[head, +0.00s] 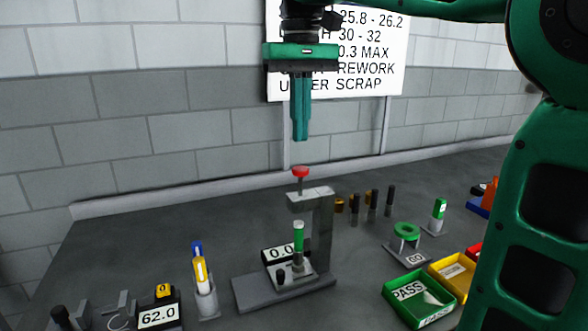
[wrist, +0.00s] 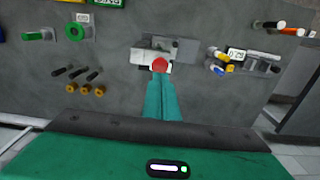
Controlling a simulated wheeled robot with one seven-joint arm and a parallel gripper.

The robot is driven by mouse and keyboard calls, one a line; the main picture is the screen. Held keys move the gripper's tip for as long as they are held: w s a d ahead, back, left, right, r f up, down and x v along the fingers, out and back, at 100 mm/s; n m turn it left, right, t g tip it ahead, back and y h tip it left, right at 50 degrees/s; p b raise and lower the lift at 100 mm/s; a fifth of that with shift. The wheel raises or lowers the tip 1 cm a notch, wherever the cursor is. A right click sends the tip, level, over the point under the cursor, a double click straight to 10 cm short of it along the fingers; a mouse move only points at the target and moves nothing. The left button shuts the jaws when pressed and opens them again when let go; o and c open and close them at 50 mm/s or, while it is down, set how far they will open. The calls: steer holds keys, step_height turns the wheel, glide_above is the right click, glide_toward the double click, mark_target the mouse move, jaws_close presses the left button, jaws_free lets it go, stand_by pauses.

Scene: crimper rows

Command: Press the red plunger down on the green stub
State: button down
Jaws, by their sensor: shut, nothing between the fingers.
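The red plunger (head: 300,171) is a round red knob on a thin rod at the top of a grey press stand (head: 322,225). The green stub (head: 298,238) stands upright in the press below the plunger, with a white top. My gripper (head: 300,138) is shut and empty, fingers pointing down, above the red plunger with a small gap in the head view. In the wrist view the red plunger (wrist: 159,64) shows just beyond the tips of my gripper (wrist: 160,82). The stub is hidden in the wrist view.
A display reading 0.0 (head: 278,254) sits at the press base. A holder with blue and yellow pens (head: 203,285) and a 62.0 display (head: 158,316) stand left. A GO gauge (head: 407,235), the green PASS tray (head: 420,297) and a yellow tray (head: 452,272) are right.

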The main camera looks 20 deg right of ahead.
steer(key=shift+r, duration=2.35)
steer(key=s+d+f+m, duration=0.2)
steer(key=s+d+f, duration=0.3)
steer(key=s+f, duration=0.3)
steer(key=s+d+f+m, duration=0.2)
steer(key=s+d+f, duration=0.4)
steer(key=f, duration=0.8)
steer(key=s+d+f+m, duration=0.2)
steer(key=s+d+f, duration=0.3)
steer(key=s+f, duration=0.4)
steer(key=shift+s+d+f, duration=0.15)
steer(key=shift+d+f, duration=0.05)
steer(key=shift+f, duration=0.55)
steer(key=shift+s+d+f, duration=0.15)
steer(key=shift+f, duration=0.6)
steer(key=shift+w+f, duration=0.3)
steer(key=shift+w, duration=0.45)
steer(key=shift+s+r, duration=0.1)
